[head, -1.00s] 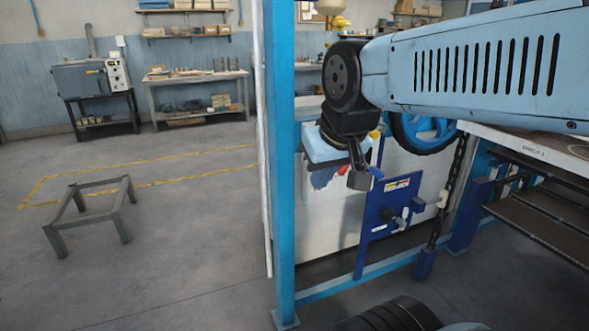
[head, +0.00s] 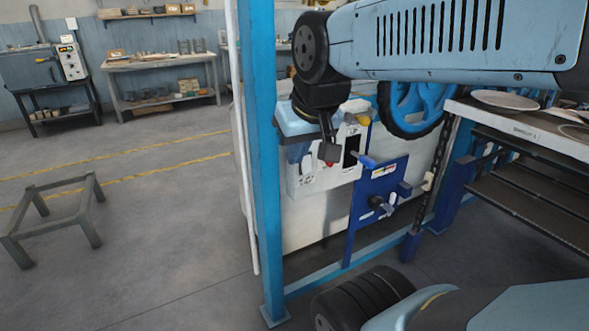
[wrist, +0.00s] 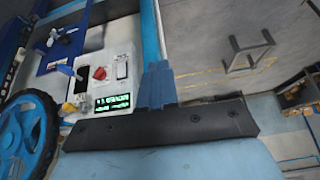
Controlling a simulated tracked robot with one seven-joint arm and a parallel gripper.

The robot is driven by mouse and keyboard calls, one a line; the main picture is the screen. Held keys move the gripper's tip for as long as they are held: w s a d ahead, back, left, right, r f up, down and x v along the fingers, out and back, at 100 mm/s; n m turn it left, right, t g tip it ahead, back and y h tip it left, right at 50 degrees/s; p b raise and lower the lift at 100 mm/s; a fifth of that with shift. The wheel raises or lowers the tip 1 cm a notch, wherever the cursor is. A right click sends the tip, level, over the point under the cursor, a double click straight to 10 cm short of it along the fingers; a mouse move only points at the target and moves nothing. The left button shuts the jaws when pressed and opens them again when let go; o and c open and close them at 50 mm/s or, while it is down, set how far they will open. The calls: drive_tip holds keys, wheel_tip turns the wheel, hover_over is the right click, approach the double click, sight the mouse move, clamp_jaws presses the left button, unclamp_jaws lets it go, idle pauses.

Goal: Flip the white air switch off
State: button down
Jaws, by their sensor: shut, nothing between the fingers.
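A white control panel (head: 309,183) stands behind the blue post in the head view, and its face shows in the wrist view (wrist: 124,48). On it in the wrist view are a small white-framed switch (wrist: 122,68), a red knob (wrist: 99,73), a dark slot with a blue lever and a lit green display (wrist: 112,103). The white-framed switch looks like the air switch, but its position is too small to tell. My gripper (head: 329,153) points down in front of the panel in the head view. It is shut and empty, and I cannot tell whether it touches the panel.
A blue upright post (head: 263,165) stands left of the panel. A blue plate with handles (head: 367,205), a blue wheel (head: 411,104) and a hanging chain are to the right. A rack with plates (head: 505,100) is at far right. A low metal frame (head: 52,213) stands on open floor.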

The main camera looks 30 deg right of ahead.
sight(308, 171)
drive_tip(key=w+d+f+m+g, duration=0.1)
drive_tip(key=w+d+f+m, duration=0.5)
drive_tip(key=w+d+m, duration=0.2)
drive_tip(key=w+d+f+m+g, duration=0.1)
drive_tip(key=w+d+f+m, duration=0.6)
drive_tip(key=w+d+m, duration=0.2)
drive_tip(key=shift+w+d, duration=0.45)
drive_tip(key=shift+w, duration=0.45)
drive_tip(key=shift+f, duration=0.15)
drive_tip(key=shift+w+a+f, duration=0.1)
drive_tip(key=shift+w+f, duration=1.05)
drive_tip(key=shift+f, duration=0.55)
drive_tip(key=shift+w+f, duration=1.2)
drive_tip(key=shift+f, duration=0.45)
drive_tip(key=shift+w+a+f, duration=0.1)
drive_tip(key=shift+w+f, duration=1.05)
drive_tip(key=shift+f, duration=0.55)
